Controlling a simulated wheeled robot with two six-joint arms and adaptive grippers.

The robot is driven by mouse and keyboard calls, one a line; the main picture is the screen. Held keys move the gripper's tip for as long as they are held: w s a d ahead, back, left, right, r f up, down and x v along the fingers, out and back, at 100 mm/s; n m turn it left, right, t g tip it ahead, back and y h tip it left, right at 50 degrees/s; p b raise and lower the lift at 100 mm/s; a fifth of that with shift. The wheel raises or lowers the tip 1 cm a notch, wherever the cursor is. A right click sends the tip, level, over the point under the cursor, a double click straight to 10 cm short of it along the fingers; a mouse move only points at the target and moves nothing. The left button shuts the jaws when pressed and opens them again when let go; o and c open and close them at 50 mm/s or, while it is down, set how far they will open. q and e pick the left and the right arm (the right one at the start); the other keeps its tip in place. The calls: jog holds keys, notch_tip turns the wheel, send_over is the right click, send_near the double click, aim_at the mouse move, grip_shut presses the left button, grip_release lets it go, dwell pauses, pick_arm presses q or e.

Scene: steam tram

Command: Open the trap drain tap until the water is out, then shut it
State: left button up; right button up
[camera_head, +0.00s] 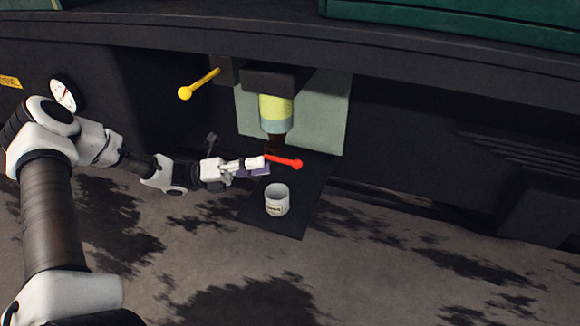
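The trap (276,111) hangs under the dark body, with a yellow-green upper part and a blue-grey band at its bottom that may be water. Below it is the drain tap's red lever (286,160), pointing right and slightly down. My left gripper (265,165) is at the lever's left end, just under the trap. Whether it touches the lever, and whether its fingers are open or shut, I cannot tell. A white cup (277,201) with a small label stands below the tap. No falling water shows. My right gripper is not in view.
A yellow lever (199,84) sticks out left of the trap. A pale green panel (322,115) is behind it. A round white gauge (63,95) is at the left. The cup stands on a dark mat (289,222). The stained ground at the right is clear.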

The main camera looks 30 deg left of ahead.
aim_at(288, 162)
pick_arm(q)
jog(key=b+x, duration=0.3)
jog(key=x, duration=0.4)
jog(key=shift+s+f, duration=0.1)
jog(key=shift+f, duration=0.05)
jog(key=shift+d+b, duration=0.25)
jog(key=shift+b, duration=0.05)
jog(key=shift+r, duration=0.25)
grip_shut()
